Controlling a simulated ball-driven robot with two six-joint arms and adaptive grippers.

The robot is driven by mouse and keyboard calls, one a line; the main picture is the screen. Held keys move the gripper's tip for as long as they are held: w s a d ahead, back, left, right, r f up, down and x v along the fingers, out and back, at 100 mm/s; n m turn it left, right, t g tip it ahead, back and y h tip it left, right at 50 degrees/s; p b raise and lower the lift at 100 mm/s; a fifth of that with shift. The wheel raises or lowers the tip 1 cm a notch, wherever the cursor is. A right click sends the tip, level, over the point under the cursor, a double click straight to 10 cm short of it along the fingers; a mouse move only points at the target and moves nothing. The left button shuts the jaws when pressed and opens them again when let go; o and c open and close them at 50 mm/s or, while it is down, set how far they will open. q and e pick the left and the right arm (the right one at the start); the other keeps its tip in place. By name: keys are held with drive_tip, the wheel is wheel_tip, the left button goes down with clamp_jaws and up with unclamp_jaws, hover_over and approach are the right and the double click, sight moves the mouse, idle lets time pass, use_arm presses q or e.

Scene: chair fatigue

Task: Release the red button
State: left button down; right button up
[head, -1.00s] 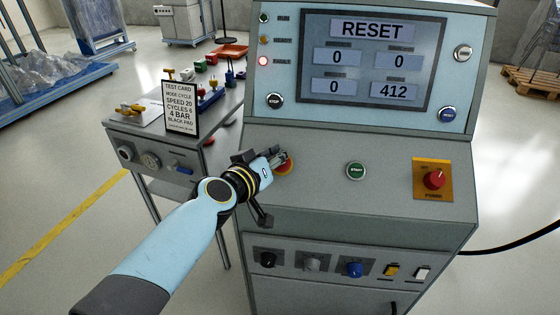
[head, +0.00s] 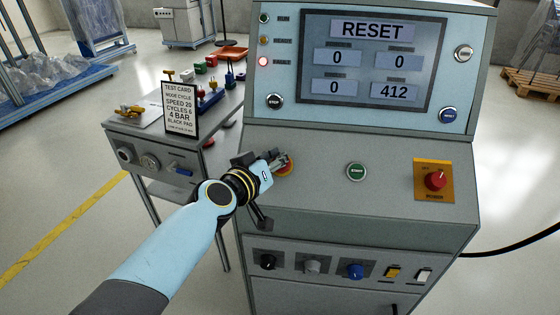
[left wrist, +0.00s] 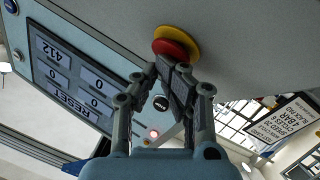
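The red button (left wrist: 172,50) with its yellow ring (left wrist: 190,36) shows in the left wrist view. In the head view the red button (head: 287,170) sits at the left of the console's sloped panel, partly hidden by my left gripper (head: 281,161). In the left wrist view my left gripper (left wrist: 175,73) has its fingers together with nothing visible between them. Its fingertips are at the button's edge and seem to touch it. The screen (head: 372,60) reads RESET, with 412 at its lower right. My right gripper is not in view.
A green start button (head: 356,171) and a red power knob (head: 435,180) on a yellow plate are to the right on the same panel. A side table (head: 150,140) with a test card (head: 181,109) stands left of the console.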

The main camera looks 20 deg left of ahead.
use_arm(q)
drive_tip(key=shift+r, duration=0.1)
drive_tip(key=shift+s+r+p, duration=0.15)
drive_tip(key=shift+r+p, duration=0.15)
drive_tip(key=shift+p, duration=0.05)
drive_tip(key=s+r+p, duration=0.2)
drive_tip(key=r, duration=0.1)
drive_tip(key=r+p, duration=0.1)
drive_tip(key=p, duration=0.1)
drive_tip(key=shift+s+d+r, duration=0.25)
drive_tip(key=shift+s, duration=0.15)
drive_tip(key=shift+f, duration=0.1)
